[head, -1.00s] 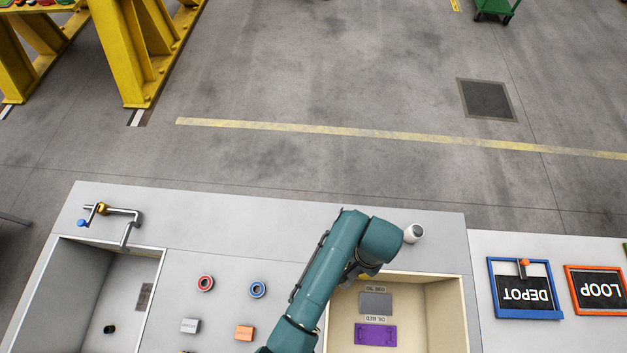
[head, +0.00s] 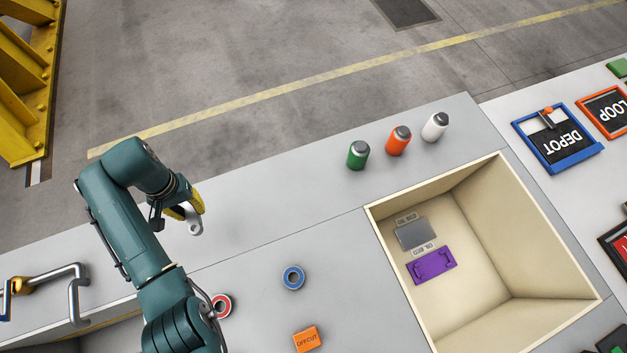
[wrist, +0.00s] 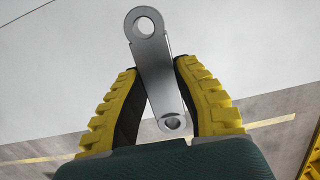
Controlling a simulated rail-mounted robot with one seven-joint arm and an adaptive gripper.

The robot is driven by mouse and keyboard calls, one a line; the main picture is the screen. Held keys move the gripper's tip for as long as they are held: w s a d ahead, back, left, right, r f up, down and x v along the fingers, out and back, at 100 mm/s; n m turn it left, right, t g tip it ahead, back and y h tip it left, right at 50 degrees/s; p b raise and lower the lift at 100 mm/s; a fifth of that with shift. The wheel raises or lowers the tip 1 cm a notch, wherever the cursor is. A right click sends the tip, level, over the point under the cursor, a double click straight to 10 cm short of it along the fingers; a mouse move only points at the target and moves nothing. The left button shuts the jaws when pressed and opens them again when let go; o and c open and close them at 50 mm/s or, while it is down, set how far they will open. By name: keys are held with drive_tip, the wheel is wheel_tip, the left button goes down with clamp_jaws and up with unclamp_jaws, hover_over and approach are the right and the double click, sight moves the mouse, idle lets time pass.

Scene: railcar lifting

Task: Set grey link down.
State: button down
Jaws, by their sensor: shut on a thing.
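The grey link (wrist: 158,75) is a flat metal bar with a ring at each end. In the wrist view it sits between the yellow fingers of my gripper (wrist: 163,100), which are shut on its sides. One ring points away past the fingertips and the other lies near the palm. In the head view my gripper (head: 188,212) is over the back left part of the grey bench (head: 270,215), with part of the link (head: 194,226) showing below the fingers. Whether the link touches the bench I cannot tell.
Green (head: 358,154), orange (head: 398,140) and white (head: 435,126) bottles stand at the bench's back. A cream bin (head: 540,225) holds a purple plate (head: 432,264). Blue (head: 293,278) and red (head: 221,305) rings and an orange offcut block (head: 307,340) lie in front. The bench right of my gripper is clear.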

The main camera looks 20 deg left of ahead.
sight(206, 224)
drive_tip(key=shift+s+a, duration=0.25)
drive_tip(key=shift+a, duration=0.2)
drive_tip(key=shift+f, duration=0.1)
wheel_tip(206, 224, down, 10)
drive_tip(key=shift+f+b, duration=0.1)
drive_tip(key=shift+b, duration=1.15)
drive_tip(key=c, duration=0.9)
unclamp_jaws()
drive_tip(key=shift+d, duration=0.1)
drive_tip(key=r+p, duration=0.1)
drive_tip(key=r, duration=0.7)
drive_tip(key=w+a+r+p, duration=0.1)
drive_tip(key=r, duration=0.3)
drive_tip(key=shift+p, duration=0.35)
